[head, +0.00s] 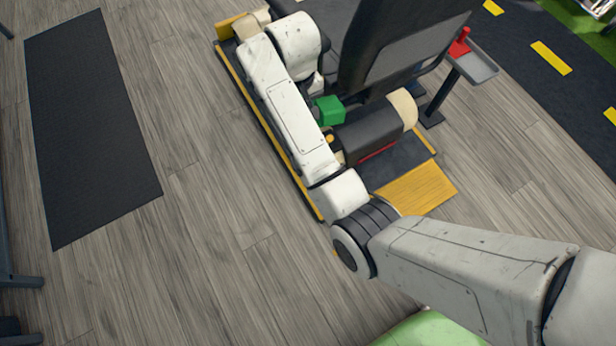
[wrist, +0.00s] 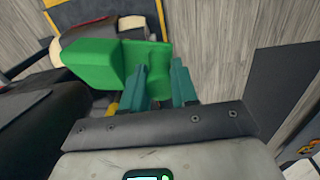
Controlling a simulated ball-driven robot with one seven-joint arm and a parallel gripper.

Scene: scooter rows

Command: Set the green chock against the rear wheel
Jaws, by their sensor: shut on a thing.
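The green chock (head: 328,110) is held in the air beside the scooter's seat, above its dark rear body. My gripper (wrist: 162,62) is shut on the chock; the two teal fingers have its narrower part between them, and its thick block juts out to the left in the wrist view (wrist: 92,66). In the head view my arm mostly hides the gripper. A cream rounded part (head: 403,108), apparently a rear wheel, shows at the right of the dark rear body (head: 367,134). The chock looks apart from it. The wheel on the near left is mostly hidden by my arm.
The scooter stands on a dark platform (head: 398,160) with yellow edges and a yellow ramp (head: 416,190). The black seat (head: 400,50) rises close to the gripper. A post with a grey tray (head: 474,66) stands to the right.

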